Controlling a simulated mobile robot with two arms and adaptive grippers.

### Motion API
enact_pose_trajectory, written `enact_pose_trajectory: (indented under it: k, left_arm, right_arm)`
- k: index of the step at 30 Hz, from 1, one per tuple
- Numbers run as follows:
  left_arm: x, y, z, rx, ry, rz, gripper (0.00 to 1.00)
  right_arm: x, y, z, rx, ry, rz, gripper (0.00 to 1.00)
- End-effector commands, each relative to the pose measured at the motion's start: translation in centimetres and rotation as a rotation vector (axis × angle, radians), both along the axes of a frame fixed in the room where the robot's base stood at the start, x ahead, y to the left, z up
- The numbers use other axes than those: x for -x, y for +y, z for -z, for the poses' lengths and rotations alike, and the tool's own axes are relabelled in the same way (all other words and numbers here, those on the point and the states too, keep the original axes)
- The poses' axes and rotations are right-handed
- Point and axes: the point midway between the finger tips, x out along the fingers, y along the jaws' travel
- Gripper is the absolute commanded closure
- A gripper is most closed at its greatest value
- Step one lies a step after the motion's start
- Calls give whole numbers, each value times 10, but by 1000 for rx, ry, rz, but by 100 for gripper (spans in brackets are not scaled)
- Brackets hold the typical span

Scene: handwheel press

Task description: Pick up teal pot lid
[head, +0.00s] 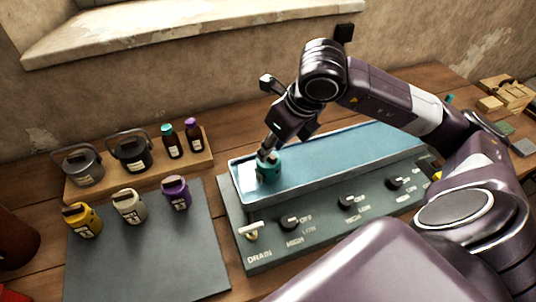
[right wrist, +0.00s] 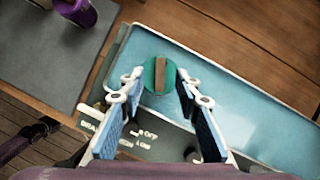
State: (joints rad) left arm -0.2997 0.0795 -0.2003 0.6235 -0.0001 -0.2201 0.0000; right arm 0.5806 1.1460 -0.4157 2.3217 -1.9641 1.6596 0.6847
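The teal pot lid (right wrist: 149,84) shows in the right wrist view as a round teal top with a brown bar handle across it. In the head view its teal pot (head: 268,173) stands upright at the left end of the blue trough, its top partly hidden by my fingers. My right gripper (head: 268,150) points down over the pot from above. In the right wrist view its fingers (right wrist: 160,88) are spread, one on each side of the lid, with nothing gripped. My left gripper does not show.
The blue trough (head: 340,160) is otherwise empty. Its front panel (head: 320,228) has knobs and a drain lever. Yellow (head: 84,220), white (head: 129,207) and purple (head: 176,193) pots stand on a grey mat (head: 150,260). A wooden rack (head: 195,164) holds dark pots and bottles behind.

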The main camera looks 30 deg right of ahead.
Motion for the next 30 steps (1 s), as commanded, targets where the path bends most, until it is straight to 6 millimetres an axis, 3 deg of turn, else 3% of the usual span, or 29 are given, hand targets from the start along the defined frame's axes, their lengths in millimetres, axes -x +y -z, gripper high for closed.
enact_pose_trajectory:
  k: [4, 12, 21, 30]
  left_arm:
    - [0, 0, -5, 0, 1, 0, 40]
    - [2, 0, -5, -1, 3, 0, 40]
    - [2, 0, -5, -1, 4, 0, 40]
    - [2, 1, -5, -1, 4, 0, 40]
  right_arm:
    - [-6, 1, 15, -1, 2, 1, 70]
    - [-8, 1, 19, 1, -1, 0, 70]
    - [-8, 1, 19, 1, -1, 0, 100]
    - [-8, 1, 18, 1, -1, 0, 100]
